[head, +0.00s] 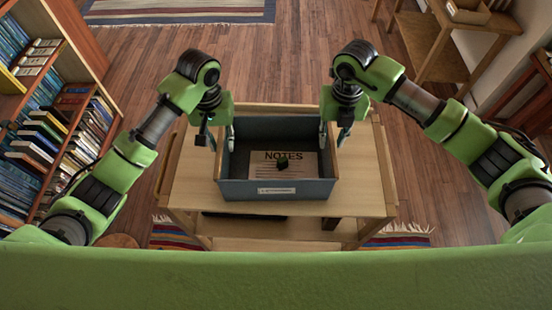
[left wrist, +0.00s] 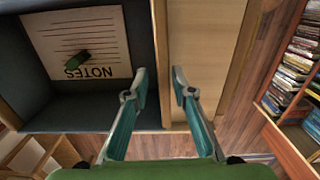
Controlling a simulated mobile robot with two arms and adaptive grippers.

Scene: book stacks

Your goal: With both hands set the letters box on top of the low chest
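The letters box (head: 240,188) is grey-blue with wooden side walls and a small white label on its front. It stands on a wooden cart (head: 185,190) and holds a "NOTES" sheet with a small dark green object on it. My left gripper (head: 218,140) is open at the box's left wall, one finger on each side of it; the left wrist view shows its fingers (left wrist: 160,82) apart with the wall's wooden edge between them. My right gripper (head: 333,142) is at the right wall, fingers apart, seemingly either side of it. I cannot identify a low chest.
A bookshelf (head: 75,85) full of books stands on the left. A wooden table (head: 435,50) with a tray stands at the upper right. A striped rug (head: 180,12) lies at the back, with bare wooden floor (head: 280,65) between it and the cart.

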